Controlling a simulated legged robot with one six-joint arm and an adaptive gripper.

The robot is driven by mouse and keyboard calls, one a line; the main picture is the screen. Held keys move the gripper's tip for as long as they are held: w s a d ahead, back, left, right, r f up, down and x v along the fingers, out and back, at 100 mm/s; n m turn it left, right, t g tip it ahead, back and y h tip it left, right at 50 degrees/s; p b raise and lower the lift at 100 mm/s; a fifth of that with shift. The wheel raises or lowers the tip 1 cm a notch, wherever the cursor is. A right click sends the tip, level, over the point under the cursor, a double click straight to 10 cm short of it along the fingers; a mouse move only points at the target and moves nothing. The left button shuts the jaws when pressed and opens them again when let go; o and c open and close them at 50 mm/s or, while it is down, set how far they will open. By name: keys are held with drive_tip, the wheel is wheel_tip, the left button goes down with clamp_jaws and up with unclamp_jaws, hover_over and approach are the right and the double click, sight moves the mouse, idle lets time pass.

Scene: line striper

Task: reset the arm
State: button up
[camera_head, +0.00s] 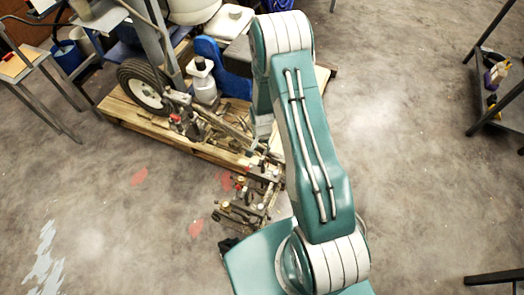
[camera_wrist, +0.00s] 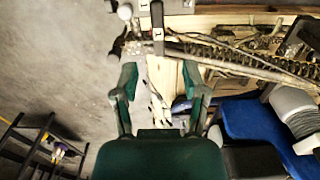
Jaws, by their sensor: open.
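My gripper (camera_wrist: 160,85) shows in the wrist view with its two green fingers spread apart. It is open and nothing sits between the fingers. Metal parts of the line striper and pale wood lie beyond the fingertips. In the head view my green and white arm rises through the middle of the picture, and my gripper is hidden there. The line striper (camera_head: 215,130) stands on a wooden pallet (camera_head: 122,108), partly behind my arm. Its black tyre with a white hub (camera_head: 146,88) is at the left. In the wrist view a coiled spring (camera_wrist: 235,58) crosses above the right finger.
A shelf rack (camera_head: 490,85) stands at the right edge of the head view. A small table (camera_head: 35,65) and a blue bucket (camera_head: 66,55) are at the upper left. A white bottle (camera_head: 200,80) stands by the striper. The floor is open at left and right.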

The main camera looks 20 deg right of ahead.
drive_tip(key=shift+r, duration=0.2)
idle(0.4)
wheel_tip(320, 180, up, 28)
drive_tip(key=s+a+n+t, duration=0.2)
drive_tip(key=a+n+t, duration=0.1)
drive_tip(key=n, duration=0.1)
drive_tip(key=s+a+r+n+t, duration=0.2)
drive_tip(key=s+r+n, duration=0.3)
drive_tip(key=s+r, duration=1.1)
drive_tip(key=s, duration=0.2)
drive_tip(key=shift+s+a+r+t, duration=0.2)
drive_tip(key=shift+s+a+t, duration=0.05)
drive_tip(key=shift+s+t, duration=0.1)
